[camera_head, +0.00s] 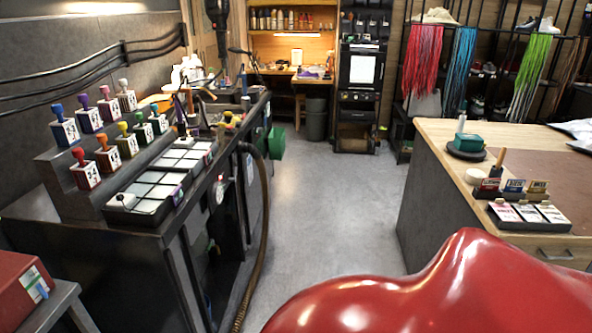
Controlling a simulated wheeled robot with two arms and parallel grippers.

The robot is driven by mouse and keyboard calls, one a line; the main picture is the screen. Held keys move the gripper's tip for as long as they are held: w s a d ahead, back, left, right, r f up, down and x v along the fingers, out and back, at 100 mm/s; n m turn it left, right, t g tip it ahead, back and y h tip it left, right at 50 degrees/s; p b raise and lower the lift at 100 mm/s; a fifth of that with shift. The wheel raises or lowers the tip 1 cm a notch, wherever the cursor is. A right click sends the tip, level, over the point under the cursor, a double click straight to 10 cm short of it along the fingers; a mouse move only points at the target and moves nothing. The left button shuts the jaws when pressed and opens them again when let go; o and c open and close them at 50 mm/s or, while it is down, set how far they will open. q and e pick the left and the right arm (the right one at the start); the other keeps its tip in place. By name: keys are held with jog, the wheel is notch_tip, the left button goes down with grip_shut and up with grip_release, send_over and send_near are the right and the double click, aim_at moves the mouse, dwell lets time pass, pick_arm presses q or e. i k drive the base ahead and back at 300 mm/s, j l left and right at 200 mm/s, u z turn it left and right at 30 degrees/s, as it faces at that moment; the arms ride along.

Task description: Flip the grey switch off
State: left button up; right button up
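I cannot make out a grey switch anywhere in this view. A dark workbench (75,255) runs along the left wall, and parts of its front are in shadow. A small round white and red item (219,190) sits on the bench's front side, too small to read. Neither my left nor my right gripper is in view.
Several coloured-knob blocks (87,168) stand on the bench's stepped rack. A hose (262,235) hangs down its front. A wood-topped counter (455,140) stands at right. Clear grey floor (330,195) lies between them. A dark machine (360,80) and bin (316,118) stand behind.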

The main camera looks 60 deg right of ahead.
aim_at(231, 179)
jog(key=z, duration=1.7)
jog(key=i+l+z, duration=0.2)
jog(key=i, duration=0.5)
jog(key=i+l+z, duration=0.15)
jog(key=i, duration=0.6)
jog(key=i+l+z, duration=0.2)
jog(key=i, duration=0.55)
